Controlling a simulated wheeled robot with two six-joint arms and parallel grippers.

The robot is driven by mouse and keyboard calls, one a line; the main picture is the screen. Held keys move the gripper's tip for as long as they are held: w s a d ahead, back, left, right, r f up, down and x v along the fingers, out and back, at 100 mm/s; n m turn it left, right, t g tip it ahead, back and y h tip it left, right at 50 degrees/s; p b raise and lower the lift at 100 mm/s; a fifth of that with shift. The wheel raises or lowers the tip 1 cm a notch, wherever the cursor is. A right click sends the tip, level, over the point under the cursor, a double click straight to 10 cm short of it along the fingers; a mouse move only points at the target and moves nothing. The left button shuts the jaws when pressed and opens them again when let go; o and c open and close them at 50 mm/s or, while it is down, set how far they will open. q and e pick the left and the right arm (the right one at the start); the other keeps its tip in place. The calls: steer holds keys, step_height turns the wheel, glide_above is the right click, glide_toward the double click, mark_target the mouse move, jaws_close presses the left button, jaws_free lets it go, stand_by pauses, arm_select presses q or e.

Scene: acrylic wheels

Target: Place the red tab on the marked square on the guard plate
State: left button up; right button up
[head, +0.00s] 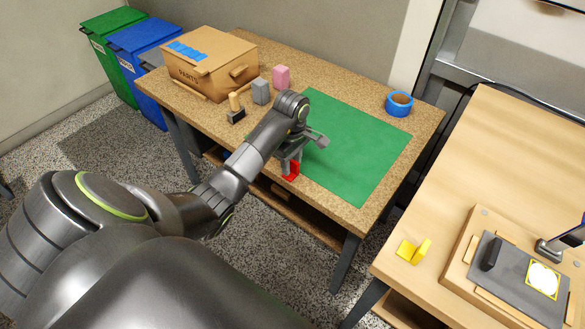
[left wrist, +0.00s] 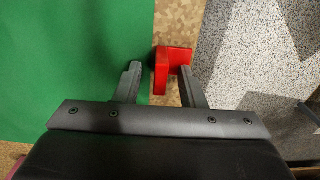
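The red tab (head: 291,171) is at the front edge of the brown table, beside the green mat. It also shows in the left wrist view (left wrist: 162,70), an L-shaped piece. My left gripper (head: 288,160) is over it with its fingers apart. In the left wrist view the tab lies between the fingertips (left wrist: 160,85), close to the right finger, with a gap to the left finger. The grey guard plate (head: 503,272) lies on a wooden base on the right table. Its marked square (head: 543,279) is white with a yellow border. My right gripper does not show.
A yellow tab (head: 413,251) sits left of the wooden base (head: 462,248). A black handle (head: 491,253) stands on the plate. The green mat (head: 355,150) is bare. Blue tape (head: 399,103), grey and pink blocks, a stamp-like tool and a cardboard box (head: 208,65) stand farther back.

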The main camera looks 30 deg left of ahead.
mark_target(292, 160)
arm_select(q)
jaws_close()
steer(key=shift+r, duration=0.1)
steer(key=shift+r, duration=0.4)
step_height(292, 160, up, 8)
steer(key=p, duration=0.5)
steer(key=shift+r+p, duration=0.5)
steer(key=shift+p, duration=0.1)
